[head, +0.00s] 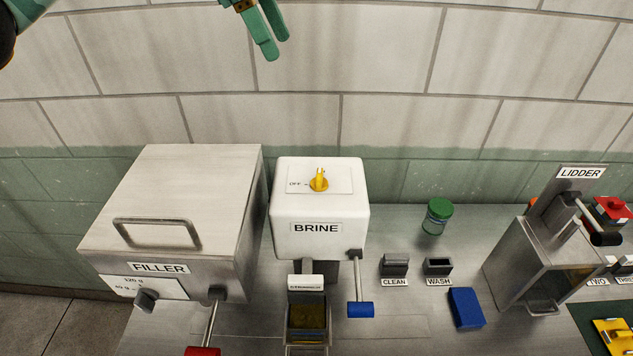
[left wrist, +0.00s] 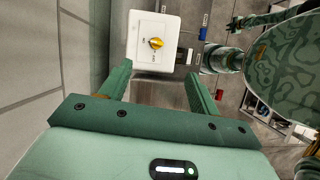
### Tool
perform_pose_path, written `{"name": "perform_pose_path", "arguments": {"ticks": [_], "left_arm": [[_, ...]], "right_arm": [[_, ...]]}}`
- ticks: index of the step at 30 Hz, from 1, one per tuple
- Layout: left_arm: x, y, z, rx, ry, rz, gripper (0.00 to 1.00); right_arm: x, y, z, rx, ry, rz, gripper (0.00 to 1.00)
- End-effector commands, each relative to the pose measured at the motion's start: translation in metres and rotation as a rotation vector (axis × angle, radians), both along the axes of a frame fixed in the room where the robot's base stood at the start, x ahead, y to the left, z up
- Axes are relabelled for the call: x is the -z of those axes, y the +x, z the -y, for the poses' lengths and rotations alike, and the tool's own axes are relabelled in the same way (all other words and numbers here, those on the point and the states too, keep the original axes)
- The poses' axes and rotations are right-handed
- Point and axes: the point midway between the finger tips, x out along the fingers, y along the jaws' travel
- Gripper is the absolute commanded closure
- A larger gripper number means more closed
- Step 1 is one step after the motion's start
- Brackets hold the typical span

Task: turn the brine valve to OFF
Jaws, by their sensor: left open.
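The brine valve is a yellow knob (head: 319,180) on top of the white BRINE box (head: 285,218). Its raised grip runs front to back, crosswise to the OFF mark at its left. The knob also shows in the left wrist view (left wrist: 156,43), on the box top beyond my fingers. My left gripper (head: 274,42) hangs high in front of the wall, above and left of the knob, apart from it. In the left wrist view its two fingers (left wrist: 160,82) are spread and empty. My right gripper seems to show small at upper right in that view (left wrist: 236,24); its jaws are unclear.
The grey FILLER box (head: 190,200) stands left of the BRINE box. A blue-handled lever (head: 360,309) sticks out at the box's front. Space above the knob is clear.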

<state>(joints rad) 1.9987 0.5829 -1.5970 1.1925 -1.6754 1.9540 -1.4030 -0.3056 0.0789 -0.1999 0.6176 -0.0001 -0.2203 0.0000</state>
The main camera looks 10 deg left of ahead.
Motion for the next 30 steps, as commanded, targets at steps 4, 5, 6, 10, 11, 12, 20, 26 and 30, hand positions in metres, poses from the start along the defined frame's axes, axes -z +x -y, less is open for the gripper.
{"name": "perform_pose_path", "arguments": {"ticks": [4,5,6,10,11,12,20,26,30], "left_arm": [[0.058,0.002,0.000,0.000,0.000,-0.006,0.38],[0.067,0.003,0.000,0.000,0.000,-0.008,0.38],[0.081,0.004,0.000,0.000,0.000,-0.010,0.38],[0.108,0.006,0.000,0.000,0.000,-0.014,0.38],[0.111,0.006,0.000,0.000,0.000,-0.015,0.38],[0.113,0.006,0.000,0.000,0.000,-0.015,0.38],[0.139,0.006,0.011,0.003,0.000,-0.018,0.38],[0.186,0.008,0.030,0.004,0.001,-0.019,0.38],[0.218,0.009,0.044,0.003,0.000,-0.020,0.38]], "right_arm": [[0.055,0.001,0.000,0.000,0.000,-0.001,0.80],[0.063,0.001,0.000,0.000,0.000,-0.001,0.80],[0.076,0.001,0.000,0.000,0.000,-0.003,0.80],[0.101,-0.001,0.000,0.000,0.000,-0.007,0.80],[0.103,-0.002,0.000,0.000,-0.001,-0.008,0.80],[0.105,-0.002,0.000,0.000,-0.001,-0.008,0.80],[0.109,-0.001,0.001,0.000,-0.001,-0.008,0.80],[0.114,-0.002,0.001,0.000,-0.001,-0.009,0.80],[0.115,-0.002,0.001,0.000,-0.001,-0.009,0.80]]}}
